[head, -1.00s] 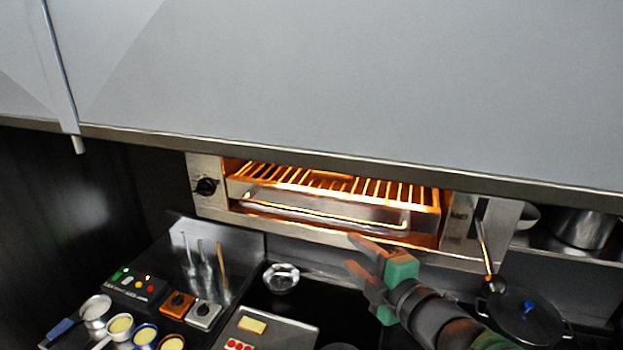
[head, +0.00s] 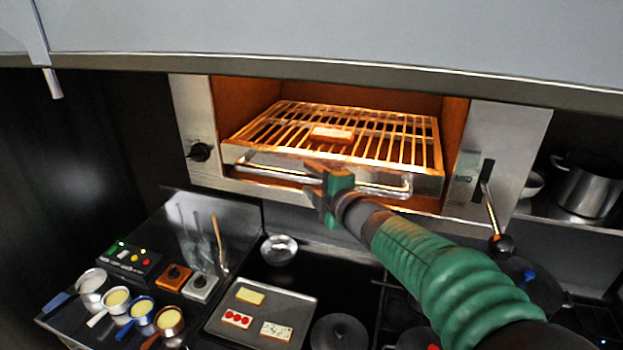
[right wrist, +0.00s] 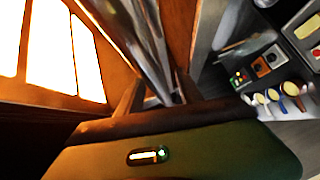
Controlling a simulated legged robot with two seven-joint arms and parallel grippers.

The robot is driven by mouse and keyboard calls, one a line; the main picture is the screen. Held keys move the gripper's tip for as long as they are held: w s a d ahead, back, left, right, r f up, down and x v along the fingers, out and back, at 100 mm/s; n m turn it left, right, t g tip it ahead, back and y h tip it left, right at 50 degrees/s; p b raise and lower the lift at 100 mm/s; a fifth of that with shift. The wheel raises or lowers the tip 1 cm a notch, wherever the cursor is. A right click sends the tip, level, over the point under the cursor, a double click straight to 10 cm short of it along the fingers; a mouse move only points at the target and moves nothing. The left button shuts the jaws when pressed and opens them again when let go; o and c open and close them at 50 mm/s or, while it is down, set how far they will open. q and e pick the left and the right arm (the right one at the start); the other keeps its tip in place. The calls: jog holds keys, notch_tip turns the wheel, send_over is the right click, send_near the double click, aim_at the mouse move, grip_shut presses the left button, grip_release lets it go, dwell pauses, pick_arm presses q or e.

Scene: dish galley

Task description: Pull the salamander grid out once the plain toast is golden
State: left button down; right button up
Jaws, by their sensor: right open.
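The salamander (head: 195,110) glows orange inside. Its wire grid (head: 390,133) has a metal front with a long bar handle (head: 268,171). A slice of plain toast (head: 332,134) lies on the grid; its top looks pale orange under the glow, and I cannot tell its true browning. My right gripper (head: 314,178) is at the middle of the handle, with its jaws open. In the right wrist view the bar (right wrist: 152,50) runs between the fingers (right wrist: 158,92); I cannot tell whether they touch it. My left gripper is out of view.
A lever with a black knob (head: 501,244) hangs at the salamander's right, near my right arm. Below are a tray (head: 262,303) with topped slices, a metal bowl (head: 279,249), small pans (head: 143,307) and a button box (head: 130,258). A pot (head: 587,188) stands at right.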

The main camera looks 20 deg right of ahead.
jog(key=shift+d, duration=0.35)
jog(key=c, duration=0.9)
grip_shut()
jog(key=shift+a, duration=0.1)
